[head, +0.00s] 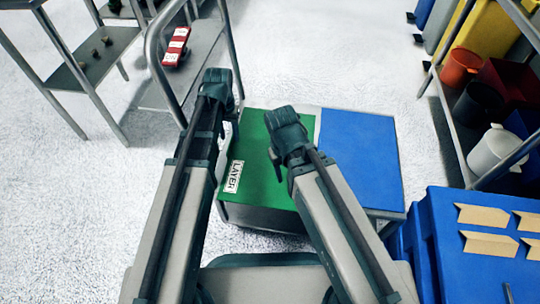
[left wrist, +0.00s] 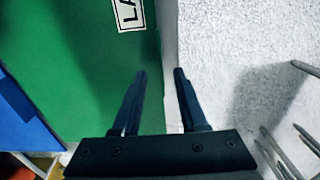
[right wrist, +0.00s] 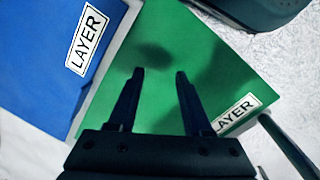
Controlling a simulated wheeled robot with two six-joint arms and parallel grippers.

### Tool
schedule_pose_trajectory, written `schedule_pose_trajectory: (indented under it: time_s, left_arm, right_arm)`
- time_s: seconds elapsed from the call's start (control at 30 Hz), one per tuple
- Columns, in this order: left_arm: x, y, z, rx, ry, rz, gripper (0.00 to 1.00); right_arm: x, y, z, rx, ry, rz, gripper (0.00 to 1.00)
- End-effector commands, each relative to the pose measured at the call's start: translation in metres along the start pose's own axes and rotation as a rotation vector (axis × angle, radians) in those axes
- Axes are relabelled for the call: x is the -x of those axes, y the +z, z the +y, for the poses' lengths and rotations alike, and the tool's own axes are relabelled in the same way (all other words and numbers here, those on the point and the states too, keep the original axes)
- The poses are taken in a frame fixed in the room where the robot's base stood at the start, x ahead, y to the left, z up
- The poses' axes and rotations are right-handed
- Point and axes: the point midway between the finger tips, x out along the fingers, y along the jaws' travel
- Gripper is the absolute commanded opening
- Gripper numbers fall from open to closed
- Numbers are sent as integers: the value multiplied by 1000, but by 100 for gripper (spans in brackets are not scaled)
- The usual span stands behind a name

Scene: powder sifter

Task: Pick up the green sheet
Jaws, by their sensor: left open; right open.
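The green sheet (head: 255,155) lies flat on a low cabinet top, with a white LAYER label (head: 234,177) near its front left corner. My left gripper (left wrist: 160,72) is open at the sheet's edge. In the left wrist view one finger is over the green sheet (left wrist: 75,70) and the other is past its edge; contact cannot be told. My right gripper (right wrist: 160,72) is open and empty above the green sheet (right wrist: 165,105). Its shadow falls on the sheet. In the head view my arms hide parts of the sheet, and the fingertips are hard to make out.
A blue sheet (head: 360,160) lies right beside the green one and also shows in the right wrist view (right wrist: 40,50). A metal cart (head: 195,60) with a red-and-white item (head: 176,46) stands behind left. A blue bin (head: 450,225) and a shelf with containers stand at the right.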

Motion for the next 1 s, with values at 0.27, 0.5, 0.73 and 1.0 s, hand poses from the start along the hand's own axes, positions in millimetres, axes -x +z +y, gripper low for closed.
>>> schedule_pose_trajectory:
  time_s: [0.27,0.5,0.73,1.0]
  left_arm:
    - [-32,0,-1,0,0,0,42]
    - [-30,0,-1,0,0,0,42]
    - [-30,0,-1,0,0,0,1]
    - [-30,0,-1,0,0,0,0]
  right_arm:
    - [-32,-2,-4,1,-3,1,50]
    - [-30,-2,-4,1,-3,1,50]
    - [-30,-2,-4,1,-3,1,50]
    - [-30,-2,-4,1,-3,1,50]
